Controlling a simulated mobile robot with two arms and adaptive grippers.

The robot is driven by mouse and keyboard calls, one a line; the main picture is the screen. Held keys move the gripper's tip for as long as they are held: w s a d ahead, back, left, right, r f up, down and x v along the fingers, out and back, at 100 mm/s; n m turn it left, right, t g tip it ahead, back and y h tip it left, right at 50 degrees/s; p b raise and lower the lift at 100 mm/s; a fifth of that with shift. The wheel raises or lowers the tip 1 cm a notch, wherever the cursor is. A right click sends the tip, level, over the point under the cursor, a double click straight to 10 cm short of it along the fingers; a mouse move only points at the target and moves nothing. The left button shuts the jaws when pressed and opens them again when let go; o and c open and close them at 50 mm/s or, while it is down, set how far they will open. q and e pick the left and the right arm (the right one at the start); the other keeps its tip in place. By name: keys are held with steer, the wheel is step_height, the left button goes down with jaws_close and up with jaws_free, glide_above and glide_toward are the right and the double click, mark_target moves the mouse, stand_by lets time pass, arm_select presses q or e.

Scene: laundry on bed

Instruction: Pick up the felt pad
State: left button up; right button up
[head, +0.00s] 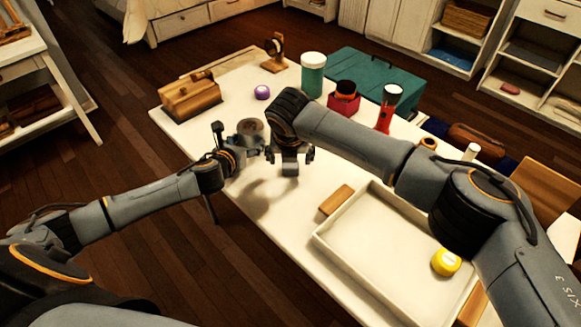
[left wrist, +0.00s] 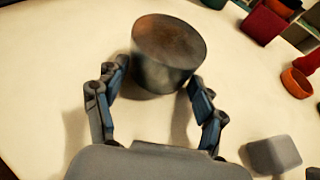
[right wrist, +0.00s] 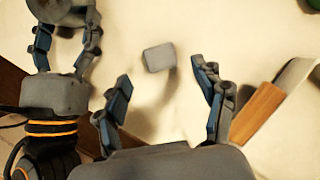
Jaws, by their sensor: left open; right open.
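A small grey block (right wrist: 159,57), which looks like the felt pad, lies on the white table, ahead of and between my right fingers in the right wrist view. It also shows at the lower right of the left wrist view (left wrist: 272,154). My right gripper (right wrist: 165,78) is open and empty above it, with no visible contact. In the head view that gripper (head: 289,153) partly hides the block. My left gripper (left wrist: 153,85) is open, its fingers apart at the near side of a dark grey round tin (left wrist: 168,52). I cannot tell whether they touch the tin.
A shallow white tray (head: 322,241) with a yellow round item (head: 446,262) is at the right. A wooden block (head: 336,199) lies by its corner. A wooden box (head: 190,97), a green jar (head: 313,76) and a red flashlight (head: 386,116) stand farther back.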

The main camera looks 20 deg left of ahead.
mark_target(291, 165)
steer(key=shift+x, duration=2.25)
steer(key=shift+w+r, duration=0.1)
steer(key=shift+w, duration=0.05)
steer(key=shift+c, duration=0.2)
steer(key=c, duration=1)
steer(key=shift+o, duration=0.2)
step_height(291, 165, up, 10)
